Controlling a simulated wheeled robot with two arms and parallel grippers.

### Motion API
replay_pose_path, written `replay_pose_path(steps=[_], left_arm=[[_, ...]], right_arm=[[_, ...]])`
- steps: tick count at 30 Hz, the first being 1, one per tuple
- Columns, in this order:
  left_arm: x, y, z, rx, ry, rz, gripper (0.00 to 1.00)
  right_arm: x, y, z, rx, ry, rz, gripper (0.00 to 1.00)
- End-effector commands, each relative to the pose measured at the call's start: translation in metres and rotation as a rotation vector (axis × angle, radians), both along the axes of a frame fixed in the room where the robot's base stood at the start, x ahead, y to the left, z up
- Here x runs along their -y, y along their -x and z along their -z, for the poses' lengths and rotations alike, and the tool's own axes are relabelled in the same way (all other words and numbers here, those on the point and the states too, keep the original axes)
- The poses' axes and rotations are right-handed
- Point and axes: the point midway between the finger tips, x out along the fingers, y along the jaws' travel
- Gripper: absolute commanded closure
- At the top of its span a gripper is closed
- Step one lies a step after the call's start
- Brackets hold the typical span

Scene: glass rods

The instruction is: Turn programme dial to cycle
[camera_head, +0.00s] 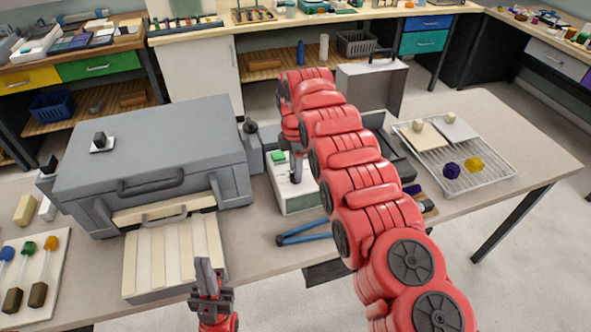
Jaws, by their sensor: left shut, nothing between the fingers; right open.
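A white control box (288,202) with a green button (278,157) stands right of the grey kiln (150,150). My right arm reaches over this box, and my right gripper (297,170) points down at its top face. It is open. The arm and gripper cover part of the box, and I cannot make out a programme dial or its setting there. Whether the gripper touches anything is also unclear. My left gripper (206,272) is shut and empty at the table's front edge, just in front of the slatted tray (150,293).
Blue tongs (302,234) lie in front of the control box. A wire rack (490,180) with tiles and purple and yellow pieces is at right. A board (52,295) with coloured-tipped tools is at left. The far right of the table is clear.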

Motion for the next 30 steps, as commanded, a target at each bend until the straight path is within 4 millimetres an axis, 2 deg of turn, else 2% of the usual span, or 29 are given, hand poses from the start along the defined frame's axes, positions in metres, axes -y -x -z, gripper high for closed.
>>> replay_pose_path(steps=[6, 12, 14, 30], left_arm=[[0.0, 0.0, -0.0001, 0.0, 0.0, 0.0, 1.0], [0.0, 0.0, 0.0, 0.0, 0.0, 0.0, 1.0], [0.0, 0.0, 0.0, 0.0, 0.0, 0.0, 1.0], [0.0, 0.0, -0.0006, 0.0, 0.0, 0.0, 1.0]], right_arm=[[0.0, 0.0, 0.0005, 0.0, 0.0, 0.0, 0.55], [0.0, 0.0, 0.0004, 0.0, 0.0, 0.0, 0.91], [0.0, 0.0001, 0.0004, 0.0, 0.0, 0.0, 1.0], [0.0001, 0.0005, 0.001, -0.003, 0.001, 0.046, 1.0]])
